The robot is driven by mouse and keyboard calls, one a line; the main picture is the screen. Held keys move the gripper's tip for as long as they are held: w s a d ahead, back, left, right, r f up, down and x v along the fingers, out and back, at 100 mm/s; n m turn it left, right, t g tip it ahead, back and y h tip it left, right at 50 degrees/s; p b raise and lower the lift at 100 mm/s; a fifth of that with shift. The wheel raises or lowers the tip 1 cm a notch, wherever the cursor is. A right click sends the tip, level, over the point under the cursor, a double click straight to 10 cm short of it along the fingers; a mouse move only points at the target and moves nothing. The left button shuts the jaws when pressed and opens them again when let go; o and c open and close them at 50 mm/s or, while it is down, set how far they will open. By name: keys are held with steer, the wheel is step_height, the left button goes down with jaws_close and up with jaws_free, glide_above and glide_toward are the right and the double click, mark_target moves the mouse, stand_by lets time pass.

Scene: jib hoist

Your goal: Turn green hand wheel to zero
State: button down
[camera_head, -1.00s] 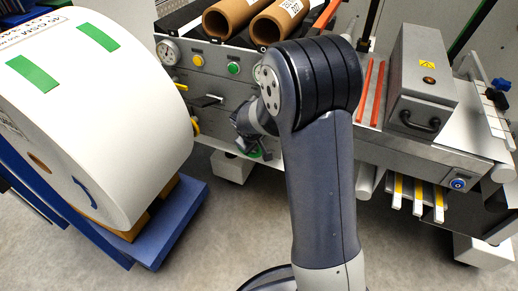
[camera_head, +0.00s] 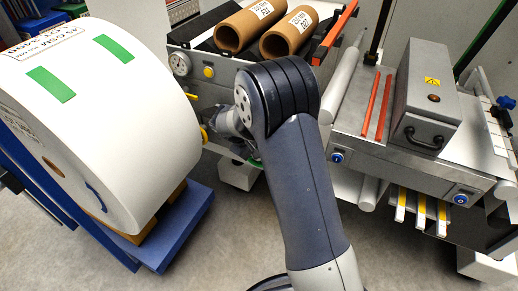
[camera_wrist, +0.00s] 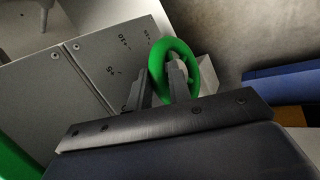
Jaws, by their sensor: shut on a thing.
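The green hand wheel (camera_wrist: 172,45) is a thick ring beside a grey panel in the wrist view. My gripper (camera_wrist: 162,74) is shut on its rim, with one finger on either side of the near left part. In the head view only a sliver of the green wheel (camera_head: 256,163) shows below the wrist, and my arm hides the rest. The grey panel (camera_wrist: 93,62) carries small dark scale marks and numbers, seen tilted next to the wheel. I cannot read a pointer or which mark the wheel stands at.
A large white roll (camera_head: 110,120) on a blue pallet (camera_head: 185,225) stands close left of my gripper. Brown tubes (camera_head: 245,28) lie on the machine above. A grey box with a handle (camera_head: 430,95) stands on the right bench. The floor in front is clear.

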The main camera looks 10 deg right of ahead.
steer(key=shift+w+d, duration=0.1)
steer(key=c, duration=1.3)
jaws_free()
steer(key=shift+c, duration=0.2)
steer(key=p+v, duration=0.2)
steer(key=v, duration=0.9)
steer(key=shift+p, duration=0.35)
steer(key=shift+f, duration=0.15)
steer(key=b+x, duration=0.2)
steer(key=x, duration=0.8)
steer(key=shift+d+f+b, duration=0.2)
steer(key=shift+f+b, duration=0.2)
steer(key=shift+r, duration=0.1)
